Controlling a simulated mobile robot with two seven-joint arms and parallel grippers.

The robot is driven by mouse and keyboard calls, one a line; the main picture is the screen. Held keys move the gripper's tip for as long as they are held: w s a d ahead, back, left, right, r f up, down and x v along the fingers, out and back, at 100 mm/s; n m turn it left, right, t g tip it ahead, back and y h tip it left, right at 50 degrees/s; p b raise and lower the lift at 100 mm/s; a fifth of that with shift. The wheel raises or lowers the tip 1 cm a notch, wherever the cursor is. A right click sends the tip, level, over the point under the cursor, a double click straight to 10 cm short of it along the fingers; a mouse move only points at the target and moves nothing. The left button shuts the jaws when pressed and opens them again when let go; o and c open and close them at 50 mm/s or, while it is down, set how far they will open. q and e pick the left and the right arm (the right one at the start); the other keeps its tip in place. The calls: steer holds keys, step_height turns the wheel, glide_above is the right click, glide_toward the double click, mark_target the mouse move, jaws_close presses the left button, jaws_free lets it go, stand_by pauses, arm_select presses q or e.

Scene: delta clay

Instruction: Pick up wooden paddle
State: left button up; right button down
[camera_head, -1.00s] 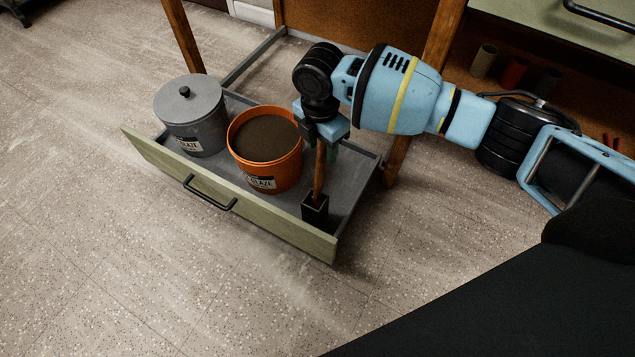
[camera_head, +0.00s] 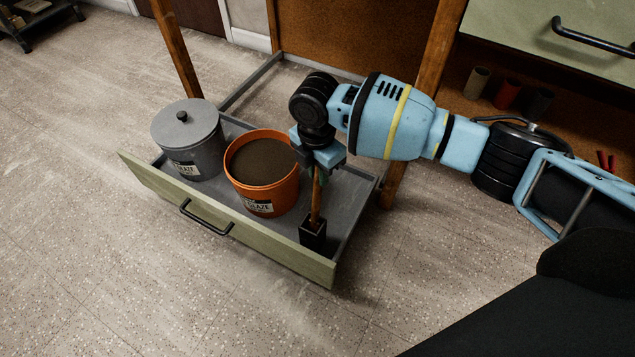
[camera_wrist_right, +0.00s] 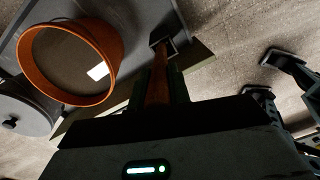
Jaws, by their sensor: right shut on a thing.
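The wooden paddle (camera_head: 315,203) stands upright, its lower end inside a small black square holder (camera_head: 312,234) at the front right corner of the open drawer. My right gripper (camera_head: 318,172) is shut on the upper part of the paddle, above the holder. The gripper hides the paddle's top. In the right wrist view the paddle (camera_wrist_right: 158,85) runs from between the fingers toward the holder (camera_wrist_right: 168,45).
The open drawer (camera_head: 230,233) also holds an orange bucket of dark glaze (camera_head: 262,172) close left of the paddle and a grey lidded bucket (camera_head: 188,140). A wooden post (camera_head: 408,125) stands behind my right gripper. Several small cylinders (camera_head: 508,93) sit on a shelf at right. The floor in front is clear.

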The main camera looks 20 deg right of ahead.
step_height(320, 180, up, 18)
steer(key=p, duration=0.7)
arm_select(q)
step_height(320, 180, up, 7)
steer(key=w+t, duration=0.1)
steer(key=shift+w+r, duration=0.2)
steer(key=shift+w, duration=0.15)
steer(key=c, duration=0.3)
steer(key=shift+a, duration=0.15)
arm_select(e)
steer(key=s+d+r+m, duration=0.1)
steer(key=s+r+m, duration=0.2)
steer(key=s+m, duration=0.6)
steer(key=s+d+r+m, duration=0.2)
steer(key=s+r+m, duration=0.2)
steer(key=s+m, duration=0.5)
steer(key=m, duration=0.4)
steer(key=shift+s+y, duration=0.15)
steer(key=shift+y, duration=0.15)
